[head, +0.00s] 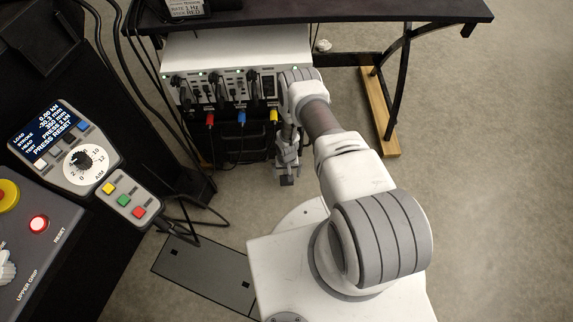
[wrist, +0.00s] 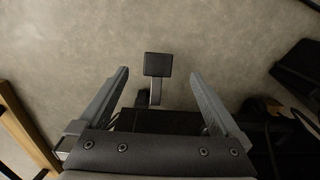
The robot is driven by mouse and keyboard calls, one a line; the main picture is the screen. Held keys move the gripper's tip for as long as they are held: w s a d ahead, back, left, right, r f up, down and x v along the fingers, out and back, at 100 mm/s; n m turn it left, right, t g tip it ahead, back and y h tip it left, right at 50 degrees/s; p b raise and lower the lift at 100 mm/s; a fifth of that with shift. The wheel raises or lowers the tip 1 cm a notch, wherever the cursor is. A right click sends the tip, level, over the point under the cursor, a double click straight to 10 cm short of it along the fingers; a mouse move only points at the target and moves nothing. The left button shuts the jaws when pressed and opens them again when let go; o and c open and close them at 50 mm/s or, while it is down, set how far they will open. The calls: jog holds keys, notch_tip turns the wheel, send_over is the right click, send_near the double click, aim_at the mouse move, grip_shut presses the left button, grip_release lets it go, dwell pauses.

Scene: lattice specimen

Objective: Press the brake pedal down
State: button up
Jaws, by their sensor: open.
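The brake pedal shows in the wrist view as a black square pad (wrist: 158,64) on a short grey arm, with a dark housing behind it. My gripper (wrist: 158,78) is open, its two grey fingers spread to either side of the pad in this picture. The pad appears between the fingertips, with a visible gap on each side. I cannot tell the height between fingers and pad, and no contact shows. In the head view my gripper (head: 287,164) points down in front of the equipment rack, and the pedal cannot be told apart clearly there.
A white unit (head: 235,65) with red, blue and yellow plugs stands in the rack under a black desk (head: 330,15). A control panel (head: 75,150) is at the left, with black cables beside it. A wooden foot bar (head: 380,112) lies right of the rack. Open floor is at the right.

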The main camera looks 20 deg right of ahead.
notch_tip(320, 180, up, 5)
jog(key=shift+s+p, duration=0.1)
jog(key=shift+p, duration=0.55)
dwell(0.8)
